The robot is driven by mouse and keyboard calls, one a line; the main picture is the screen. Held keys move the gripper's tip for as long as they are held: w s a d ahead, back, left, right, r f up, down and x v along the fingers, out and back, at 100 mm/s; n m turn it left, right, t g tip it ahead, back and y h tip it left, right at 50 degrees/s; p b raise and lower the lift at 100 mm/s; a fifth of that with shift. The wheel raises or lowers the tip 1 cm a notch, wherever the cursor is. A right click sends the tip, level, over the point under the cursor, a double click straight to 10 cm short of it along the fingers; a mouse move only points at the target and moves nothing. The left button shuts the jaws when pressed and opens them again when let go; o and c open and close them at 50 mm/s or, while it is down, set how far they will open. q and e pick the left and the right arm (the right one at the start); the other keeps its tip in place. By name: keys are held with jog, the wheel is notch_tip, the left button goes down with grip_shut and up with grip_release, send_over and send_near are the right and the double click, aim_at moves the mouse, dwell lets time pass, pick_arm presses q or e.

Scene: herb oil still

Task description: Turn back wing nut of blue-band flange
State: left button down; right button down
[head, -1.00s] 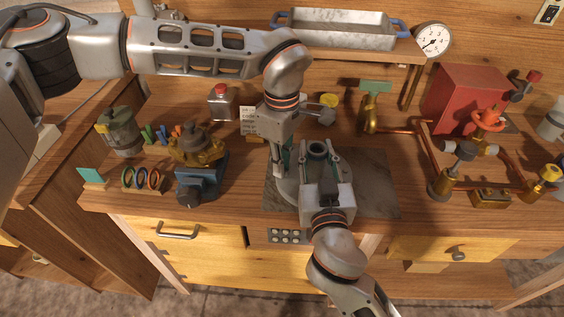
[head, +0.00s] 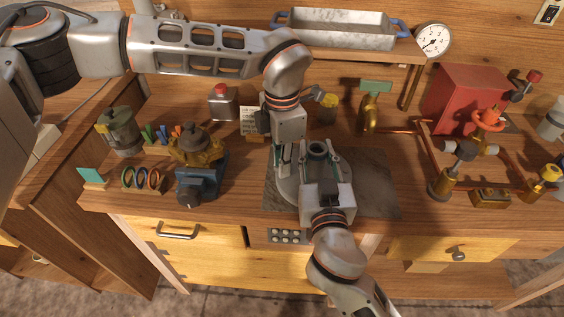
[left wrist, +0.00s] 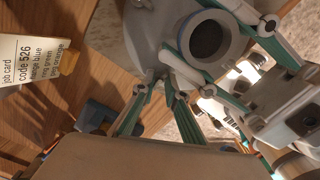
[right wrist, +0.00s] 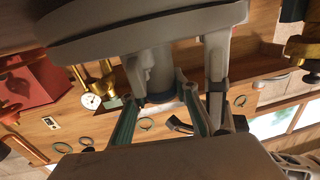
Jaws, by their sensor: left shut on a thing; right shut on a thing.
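A grey round vessel (head: 289,190) with an upright open neck (head: 317,149) stands on a grey plate at the bench's front. My right gripper (head: 320,167) is shut on this neck from the front; the right wrist view shows a dark blue band (right wrist: 160,97) on the grey cylinder between its fingers. My left gripper (head: 281,168) points down at the vessel's left side, its fingers closed together on something small at the flange edge (left wrist: 150,55). The wing nut itself is hidden by the fingertips.
A job card (left wrist: 30,60) reads code 526, flange blue. A blue vise (head: 203,180) and ring stand (head: 142,180) are to the left. Copper piping with a red-handled valve (head: 487,120) is to the right. A metal tray (head: 340,30) sits on the shelf behind.

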pick_arm(q)
jog(key=shift+n, duration=0.8)
jog(key=shift+w, duration=0.1)
jog(key=c, duration=2.3)
grip_release()
jog(key=shift+r, duration=0.1)
notch_tip(320, 180, up, 12)
pick_arm(e)
jog(key=c, duration=1.5)
grip_release()
